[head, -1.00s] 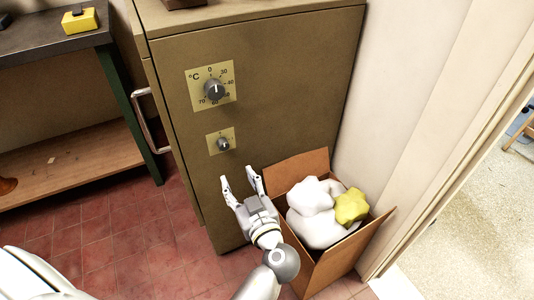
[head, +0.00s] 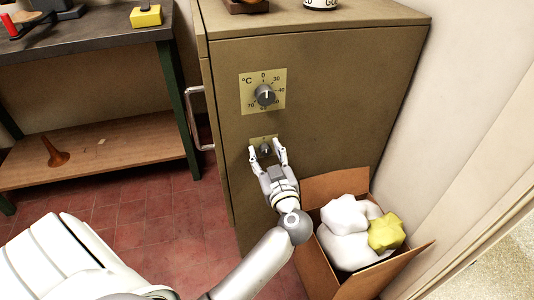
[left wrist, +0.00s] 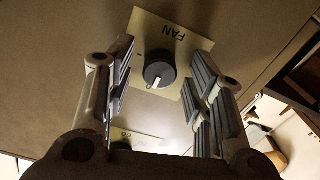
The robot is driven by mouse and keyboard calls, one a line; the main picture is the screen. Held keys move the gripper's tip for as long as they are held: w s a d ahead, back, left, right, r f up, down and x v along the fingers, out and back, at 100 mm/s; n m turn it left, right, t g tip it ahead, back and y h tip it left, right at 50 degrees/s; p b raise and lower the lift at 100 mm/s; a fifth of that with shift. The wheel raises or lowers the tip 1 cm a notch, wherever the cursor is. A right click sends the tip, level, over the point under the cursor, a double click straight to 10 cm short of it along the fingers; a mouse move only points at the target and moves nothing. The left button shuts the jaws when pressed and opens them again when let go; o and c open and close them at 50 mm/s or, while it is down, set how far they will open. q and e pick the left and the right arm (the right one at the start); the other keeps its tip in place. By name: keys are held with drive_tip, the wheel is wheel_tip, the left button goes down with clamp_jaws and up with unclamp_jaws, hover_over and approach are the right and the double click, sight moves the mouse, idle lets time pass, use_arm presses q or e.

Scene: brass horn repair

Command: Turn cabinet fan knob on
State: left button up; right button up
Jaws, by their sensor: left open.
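The tan cabinet (head: 320,110) stands in the middle of the head view. Its fan knob (head: 265,150) is the small dark knob on the lower plate, partly hidden by my gripper. In the left wrist view the fan knob (left wrist: 159,71) is dark with a pale pointer, on a plate (left wrist: 190,38) marked FAN. My left gripper (head: 267,150) is open, its fingers on either side of the knob. In the wrist view gaps show between both fingers and the knob. The right gripper is not in view.
A larger temperature knob (head: 265,95) sits above on the cabinet. A cardboard box (head: 335,185) with white and yellow lumps stands at the cabinet's lower right. A workbench (head: 90,38) is at left, and the cabinet handle (head: 196,118) sticks out on the left side.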

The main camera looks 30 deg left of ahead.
use_arm(q)
clamp_jaws()
idle(0.3)
